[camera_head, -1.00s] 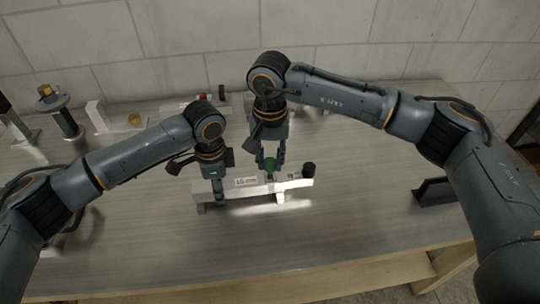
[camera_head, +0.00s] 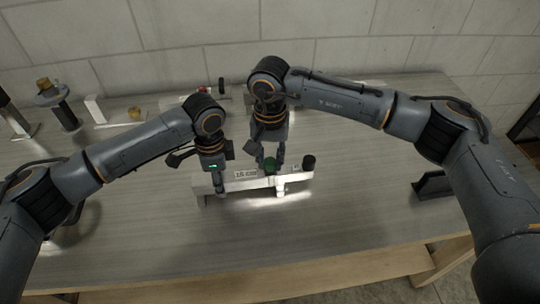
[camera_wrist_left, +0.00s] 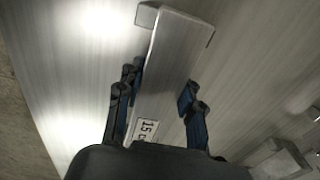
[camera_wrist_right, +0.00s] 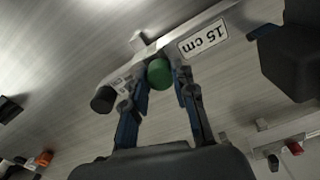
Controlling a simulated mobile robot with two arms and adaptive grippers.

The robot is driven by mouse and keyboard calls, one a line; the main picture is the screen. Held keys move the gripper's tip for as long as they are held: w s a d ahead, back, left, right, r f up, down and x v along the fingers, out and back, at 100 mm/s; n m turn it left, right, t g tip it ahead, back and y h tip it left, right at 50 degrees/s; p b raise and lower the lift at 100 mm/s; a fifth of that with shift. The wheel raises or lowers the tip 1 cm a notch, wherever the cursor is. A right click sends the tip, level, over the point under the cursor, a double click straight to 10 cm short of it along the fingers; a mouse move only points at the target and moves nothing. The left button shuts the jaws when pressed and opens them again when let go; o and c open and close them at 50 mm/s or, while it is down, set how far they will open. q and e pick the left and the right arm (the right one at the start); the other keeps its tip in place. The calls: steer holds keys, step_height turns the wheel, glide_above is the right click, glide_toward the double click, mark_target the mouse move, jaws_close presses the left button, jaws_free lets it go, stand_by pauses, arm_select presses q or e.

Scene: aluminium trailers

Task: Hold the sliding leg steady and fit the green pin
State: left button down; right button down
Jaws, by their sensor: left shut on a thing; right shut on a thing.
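The silver bar assembly (camera_head: 230,186), with a "15 cm" label, lies on the bench; it also shows in the left wrist view (camera_wrist_left: 170,60). My left gripper (camera_head: 219,186) is shut on the bar near its left end, a finger on each side in the left wrist view. The green pin (camera_head: 270,166) is between the fingers of my right gripper (camera_head: 268,162), which is shut on it. In the right wrist view the green pin (camera_wrist_right: 159,73) is at the bar, right by the label. Its lower end is hidden, so I cannot tell how deep it sits.
A black knob (camera_head: 308,162) stands at the bar's right end. A dark bracket (camera_head: 432,185) lies to the right. Upright parts (camera_head: 55,98) stand at the back left, and red-ended hardware (camera_head: 221,85) at the back. The front of the bench is clear.

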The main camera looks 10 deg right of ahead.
mark_target(270, 161)
steer(key=shift+f, duration=0.35)
steer(key=c, duration=1)
jaws_free()
step_height(270, 161, up, 12)
arm_select(q)
steer(key=c, duration=0.8)
jaws_free()
